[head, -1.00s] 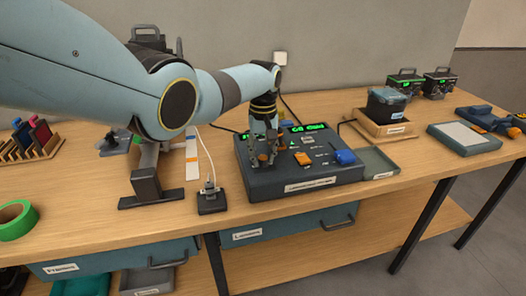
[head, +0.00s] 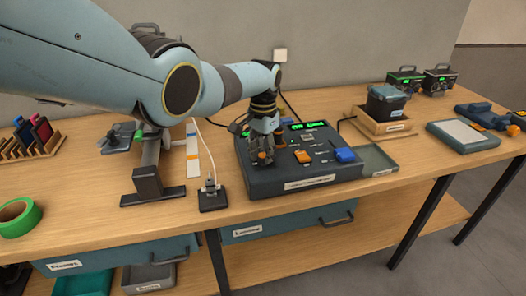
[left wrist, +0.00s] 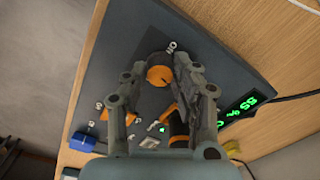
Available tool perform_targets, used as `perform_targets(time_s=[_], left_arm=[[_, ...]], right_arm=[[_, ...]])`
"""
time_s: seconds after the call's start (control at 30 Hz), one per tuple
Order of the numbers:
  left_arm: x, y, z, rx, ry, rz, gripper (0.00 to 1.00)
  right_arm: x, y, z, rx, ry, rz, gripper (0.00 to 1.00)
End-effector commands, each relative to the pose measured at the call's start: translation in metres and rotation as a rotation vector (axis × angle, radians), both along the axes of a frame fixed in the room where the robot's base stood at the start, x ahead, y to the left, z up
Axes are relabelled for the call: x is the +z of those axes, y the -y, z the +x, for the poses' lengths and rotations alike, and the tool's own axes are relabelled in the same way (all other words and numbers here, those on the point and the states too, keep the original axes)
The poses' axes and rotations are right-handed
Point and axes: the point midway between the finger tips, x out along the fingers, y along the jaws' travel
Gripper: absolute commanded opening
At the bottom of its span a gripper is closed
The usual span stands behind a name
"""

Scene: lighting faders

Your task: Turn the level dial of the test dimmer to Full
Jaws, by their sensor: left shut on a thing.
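The test dimmer (head: 318,178) is a dark sloped console on the bench, with green lit displays, an orange control and a blue control. My left gripper (head: 263,158) points down over the left part of its panel. In the left wrist view the level dial (left wrist: 158,74), round with a dark and orange face, sits between my left gripper's fingers (left wrist: 156,70), which are shut on it. The fingers hide part of the dial, and its pointer setting cannot be read. A green display (left wrist: 245,104) shows beside it, its digits tilted. My right gripper is not in view.
A small dark box with a cable (head: 212,198) stands close to the left of the console. A shallow tray (head: 376,162) and a wooden tray (head: 384,127) lie to its right. Green tape (head: 17,217) lies at the bench's left.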

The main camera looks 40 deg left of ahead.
Motion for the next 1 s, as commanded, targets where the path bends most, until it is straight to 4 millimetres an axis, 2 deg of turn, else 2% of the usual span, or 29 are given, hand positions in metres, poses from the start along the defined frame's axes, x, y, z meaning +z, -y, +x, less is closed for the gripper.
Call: perform_targets(time_s=[1.0], left_arm=[[0.0013, -0.0003, 0.0015, -0.957, 0.003, 0.002, 0.00]], right_arm=[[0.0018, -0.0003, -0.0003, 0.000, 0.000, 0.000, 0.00]])
